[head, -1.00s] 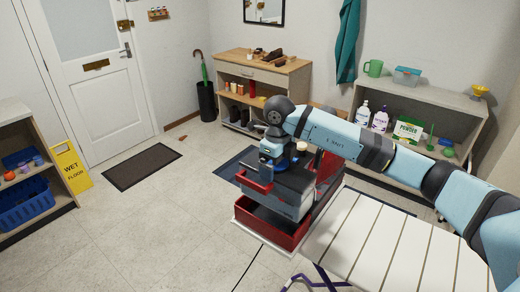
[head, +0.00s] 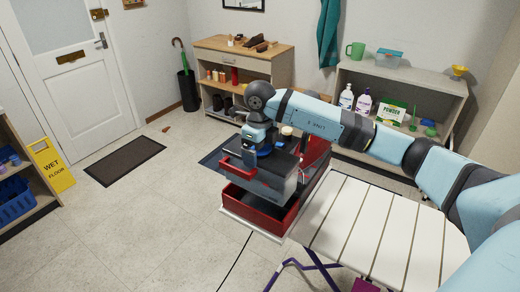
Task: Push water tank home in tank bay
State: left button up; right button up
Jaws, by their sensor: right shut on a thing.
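The water tank (head: 272,187) is a grey box with a dark top and a red handle (head: 237,168) at its left end. It sits over the red tank bay (head: 262,217), whose front part shows open below and in front of it. My right arm covers part of the machine behind. My left gripper is not in view.
A white slatted bench (head: 375,225) stands close to the right of the bay. A low shelf with bottles (head: 400,95) and a wooden cabinet (head: 245,65) line the back. A yellow wet-floor sign (head: 52,165) stands at left.

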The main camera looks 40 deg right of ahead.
jog(key=shift+f+b, duration=1.2)
jog(key=shift+f, duration=0.85)
jog(key=shift+f+b, duration=1.8)
jog(key=shift+f, duration=0.5)
dwell(0.3)
jog(key=shift+f, duration=0.1)
jog(key=shift+w+d+f+b, duration=0.15)
jog(key=shift+f+b, duration=0.15)
jog(key=shift+f, duration=0.25)
jog(key=shift+w+d+f+b, duration=0.1)
jog(key=shift+f+b, duration=0.2)
jog(key=shift+f, duration=0.2)
jog(key=o, duration=1.5)
jog(key=shift+c, duration=0.2)
jog(key=shift+f, duration=0.2)
